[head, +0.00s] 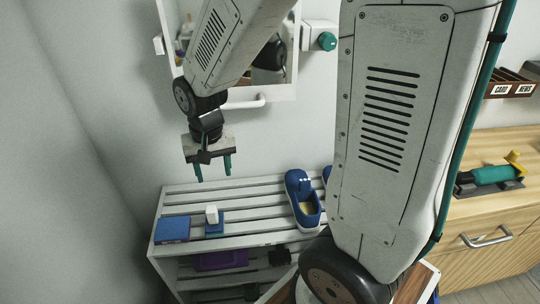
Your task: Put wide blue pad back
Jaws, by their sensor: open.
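A wide, flat blue pad (172,229) lies at the front left corner of a white slatted rack (262,183). A smaller blue piece (215,229) with a white block (211,214) on it stands just to its right. My gripper (213,168) hangs above the rack, behind and a little to the right of the wide blue pad. Its two green fingers point down, apart and with nothing between them.
A blue shoe (301,199) stands on the rack to the right, with part of another blue thing beside it. Dark and purple items lie on the lower shelf. A mirror hangs behind my arm. A wooden drawer cabinet (510,220) stands at right. The middle slats look clear.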

